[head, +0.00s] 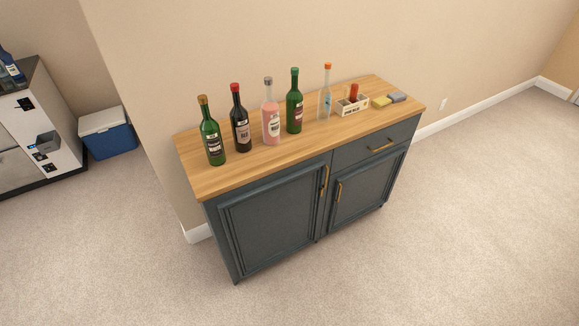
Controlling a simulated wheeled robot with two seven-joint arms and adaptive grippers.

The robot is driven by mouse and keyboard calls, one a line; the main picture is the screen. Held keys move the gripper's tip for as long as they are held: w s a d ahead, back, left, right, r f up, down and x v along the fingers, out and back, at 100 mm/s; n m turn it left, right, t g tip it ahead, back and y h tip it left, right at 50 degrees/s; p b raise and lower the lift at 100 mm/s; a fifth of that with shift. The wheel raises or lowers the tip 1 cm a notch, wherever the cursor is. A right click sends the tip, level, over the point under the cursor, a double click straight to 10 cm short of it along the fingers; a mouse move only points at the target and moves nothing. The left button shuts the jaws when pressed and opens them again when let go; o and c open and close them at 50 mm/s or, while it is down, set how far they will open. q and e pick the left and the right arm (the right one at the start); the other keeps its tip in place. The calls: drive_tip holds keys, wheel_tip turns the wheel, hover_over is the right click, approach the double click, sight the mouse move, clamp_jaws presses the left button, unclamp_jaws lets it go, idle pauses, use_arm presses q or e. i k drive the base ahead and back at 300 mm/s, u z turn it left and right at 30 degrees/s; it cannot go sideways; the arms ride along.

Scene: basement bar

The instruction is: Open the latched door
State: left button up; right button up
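A dark blue-grey cabinet (222,205) with a wooden top stands against the wall in the head view. Its large left door (275,222) is shut and has an upright brass handle (324,180) near its right edge. A drawer (360,149) with a brass handle sits shut above the right door. I cannot make out a latch on either door. Neither of my grippers is in view.
Several bottles (270,125) stand in a row on the wooden top (215,178). A blue cooler (112,141) stands far left. The carpet (430,255) in front is clear.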

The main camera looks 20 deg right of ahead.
sight(256, 224)
drive_tip(key=u, duration=0.05)
drive_tip(key=i, duration=1.15)
drive_tip(key=z, duration=0.65)
